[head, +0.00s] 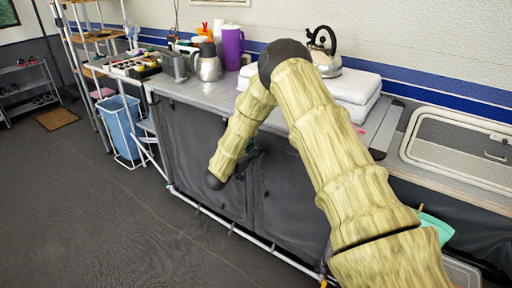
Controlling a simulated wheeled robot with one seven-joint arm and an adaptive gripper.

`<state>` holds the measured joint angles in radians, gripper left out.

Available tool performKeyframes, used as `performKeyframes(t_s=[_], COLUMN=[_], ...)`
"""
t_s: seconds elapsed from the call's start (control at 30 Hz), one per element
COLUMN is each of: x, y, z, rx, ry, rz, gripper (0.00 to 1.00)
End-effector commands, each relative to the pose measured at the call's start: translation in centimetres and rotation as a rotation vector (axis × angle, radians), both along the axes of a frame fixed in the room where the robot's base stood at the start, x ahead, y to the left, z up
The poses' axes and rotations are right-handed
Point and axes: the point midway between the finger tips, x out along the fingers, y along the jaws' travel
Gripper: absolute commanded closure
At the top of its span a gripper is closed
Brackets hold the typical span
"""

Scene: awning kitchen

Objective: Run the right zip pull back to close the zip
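The dark grey fabric front (195,140) of the camp kitchen unit hangs below its grey worktop. A vertical line divides the fabric near the middle. I cannot make out the zip or its right pull at this size. My arm, in a pale yellow sleeve, bends over the worktop and down in front of the fabric. My gripper (252,153) seems to be the small dark shape against the fabric, just right of the forearm, mostly hidden by it. Its fingers cannot be made out, nor whether it touches or holds anything.
On the worktop (215,92) stand a purple jug (232,48), a metal pot (208,66), a kettle (322,52) and white boxes (350,90). A blue bin (121,127) stands left of the unit. A white tube frame (235,228) runs along its foot.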

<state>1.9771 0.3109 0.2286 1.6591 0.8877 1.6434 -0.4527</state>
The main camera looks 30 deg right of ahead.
Motion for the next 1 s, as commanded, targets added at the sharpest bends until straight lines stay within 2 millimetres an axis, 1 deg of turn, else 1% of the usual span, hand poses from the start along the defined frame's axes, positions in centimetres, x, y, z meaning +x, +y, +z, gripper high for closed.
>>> performKeyframes(t_s=[0.03, 0.2, 0.53, 0.57, 0.7, 0.73, 1.0], x=[0.2, 0.7, 0.8, 0.8, 0.8, 0.8, 0.8], y=[-0.6, -1.6, -1.8, -1.8, -1.8, -1.8, -1.7], z=[-0.1, 0.0, 0.0, 0.0, 0.0, 0.0, -0.1], rx=[0.000, 0.001, 0.001, 0.001, 0.001, 0.001, 0.001], ry=[-0.001, -0.001, 0.000, 0.000, 0.000, 0.000, 0.000], rz=[-0.001, 0.000, 0.001, 0.001, 0.001, 0.001, 0.002], gripper=[0.69, 0.69, 0.69, 0.71, 0.96, 1.00, 1.00])
